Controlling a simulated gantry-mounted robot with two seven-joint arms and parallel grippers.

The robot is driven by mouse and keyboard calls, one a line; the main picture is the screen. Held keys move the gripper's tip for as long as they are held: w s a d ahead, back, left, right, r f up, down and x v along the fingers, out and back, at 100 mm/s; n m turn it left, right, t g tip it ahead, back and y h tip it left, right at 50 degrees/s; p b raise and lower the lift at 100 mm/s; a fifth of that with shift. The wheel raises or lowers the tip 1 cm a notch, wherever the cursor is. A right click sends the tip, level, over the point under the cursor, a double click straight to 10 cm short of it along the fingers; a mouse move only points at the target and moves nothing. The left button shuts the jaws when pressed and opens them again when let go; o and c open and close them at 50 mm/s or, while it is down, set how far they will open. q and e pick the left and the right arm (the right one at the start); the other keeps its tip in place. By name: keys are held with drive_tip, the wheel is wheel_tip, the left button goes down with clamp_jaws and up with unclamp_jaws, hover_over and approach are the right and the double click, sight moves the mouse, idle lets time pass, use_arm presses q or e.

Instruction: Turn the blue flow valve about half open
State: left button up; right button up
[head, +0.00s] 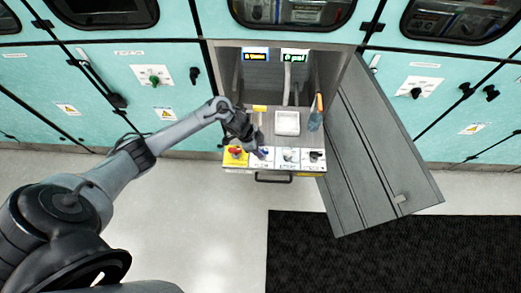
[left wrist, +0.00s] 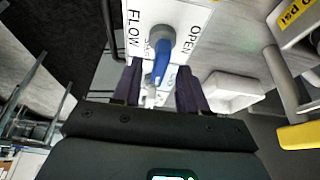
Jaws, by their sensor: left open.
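The blue flow valve (left wrist: 162,60) sits on a white panel marked FLOW and OPEN, with other lettering partly hidden behind its handle. The blue handle hangs from a grey round hub and points down in the left wrist view, toward my gripper. My left gripper (left wrist: 160,92) is open, with one dark finger on each side of the handle's lower part. I see gaps on both sides and no clear contact. In the head view the valve (head: 264,153) is a small blue spot beside my left gripper (head: 256,146), which covers part of it. My right gripper is not in view.
A red-and-yellow knob (head: 236,153) is left of the valve, and a black knob (head: 316,155) is to its right. Behind them are a white tray (head: 287,123) and an orange-topped bottle (head: 316,115). An open grey door (head: 375,150) bounds the right side.

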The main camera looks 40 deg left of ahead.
use_arm(q)
drive_tip(key=shift+w+d+f, duration=0.15)
drive_tip(key=shift+d+f, duration=0.05)
drive_tip(key=shift+f, duration=0.5)
clamp_jaws()
